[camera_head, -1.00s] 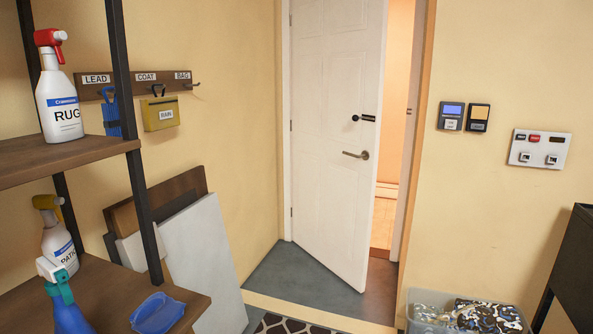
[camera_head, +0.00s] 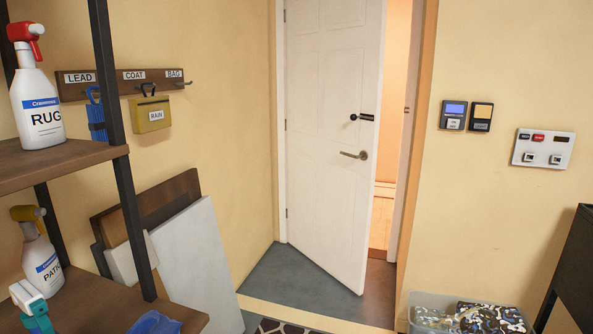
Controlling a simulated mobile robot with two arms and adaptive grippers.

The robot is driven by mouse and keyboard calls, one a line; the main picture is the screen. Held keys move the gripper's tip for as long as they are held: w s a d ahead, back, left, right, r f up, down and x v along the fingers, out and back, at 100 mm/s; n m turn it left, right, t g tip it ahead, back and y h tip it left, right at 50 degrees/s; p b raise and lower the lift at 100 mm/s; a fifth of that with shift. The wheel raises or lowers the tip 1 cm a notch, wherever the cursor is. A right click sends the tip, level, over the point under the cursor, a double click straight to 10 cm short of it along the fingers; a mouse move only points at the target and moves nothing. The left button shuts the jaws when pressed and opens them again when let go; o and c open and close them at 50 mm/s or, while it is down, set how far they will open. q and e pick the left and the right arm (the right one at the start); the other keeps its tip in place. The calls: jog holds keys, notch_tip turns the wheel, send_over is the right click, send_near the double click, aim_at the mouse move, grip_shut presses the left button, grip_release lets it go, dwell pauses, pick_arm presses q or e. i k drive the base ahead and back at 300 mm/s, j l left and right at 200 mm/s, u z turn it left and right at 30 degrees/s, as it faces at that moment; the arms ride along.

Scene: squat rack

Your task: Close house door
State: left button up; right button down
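The white panelled house door (camera_head: 332,130) stands ajar in the middle of the head view. It is hinged on its left side, and its free right edge is swung out towards me. A lever handle (camera_head: 354,155) sits near the free edge, with a black lock fitting (camera_head: 361,117) above it. A gap between the door and the right frame (camera_head: 412,140) shows a lit room behind. Neither of my grippers is in view.
A shelf rack (camera_head: 60,157) with spray bottles stands close on the left. Boards (camera_head: 195,255) lean on the left wall. A bin (camera_head: 418,325) with patterned items sits at the lower right, by a dark cabinet (camera_head: 575,265). Grey floor (camera_head: 290,268) before the door is clear.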

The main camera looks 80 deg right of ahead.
aim_at(335, 49)
jog(key=l+u, duration=0.4)
jog(key=l, duration=1.4)
jog(key=l+z, duration=0.3)
jog(key=l, duration=0.85)
jog(key=i+l+z, duration=0.1)
jog(key=l+z, duration=0.2)
jog(key=l, duration=0.85)
